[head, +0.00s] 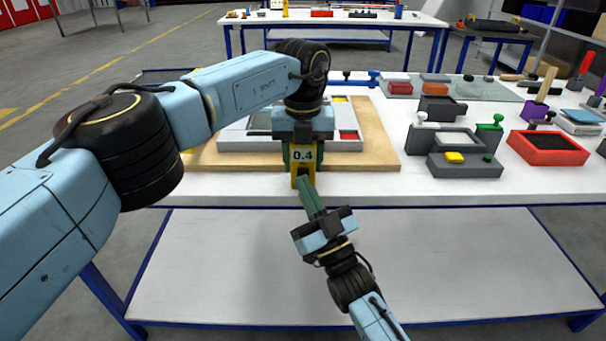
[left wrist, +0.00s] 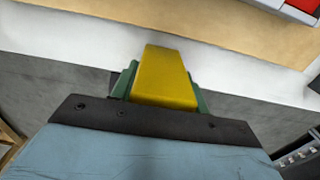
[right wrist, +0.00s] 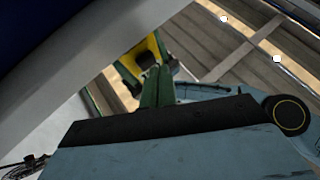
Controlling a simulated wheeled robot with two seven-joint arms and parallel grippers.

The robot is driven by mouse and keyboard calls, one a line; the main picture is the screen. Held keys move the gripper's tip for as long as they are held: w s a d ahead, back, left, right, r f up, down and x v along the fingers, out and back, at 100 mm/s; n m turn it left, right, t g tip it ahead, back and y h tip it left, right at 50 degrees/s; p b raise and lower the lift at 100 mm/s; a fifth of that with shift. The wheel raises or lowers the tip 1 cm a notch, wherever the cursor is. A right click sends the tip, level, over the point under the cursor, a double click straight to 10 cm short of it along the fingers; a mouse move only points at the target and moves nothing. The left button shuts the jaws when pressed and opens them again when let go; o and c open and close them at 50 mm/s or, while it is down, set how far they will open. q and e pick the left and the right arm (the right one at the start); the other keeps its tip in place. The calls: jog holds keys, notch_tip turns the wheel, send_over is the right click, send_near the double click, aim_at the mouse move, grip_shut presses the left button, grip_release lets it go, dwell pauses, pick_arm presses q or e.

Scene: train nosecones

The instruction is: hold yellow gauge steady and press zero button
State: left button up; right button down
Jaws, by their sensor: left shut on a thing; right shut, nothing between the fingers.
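The zero button is too small or hidden to make out.
A wooden board (head: 385,150) with a grey tray (head: 235,135) lies behind the gauge. Grey fixtures (head: 465,168) and a red tray (head: 548,147) stand to the right. The white tabletop between board and fixtures is clear. A lower shelf (head: 330,270) lies below.

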jog(key=shift+w, duration=0.55)
dwell(0.5)
jog(key=shift+s, duration=1)
jog(key=s, duration=0.5)
dwell(0.7)
pick_arm(q)
jog(key=o, duration=1.2)
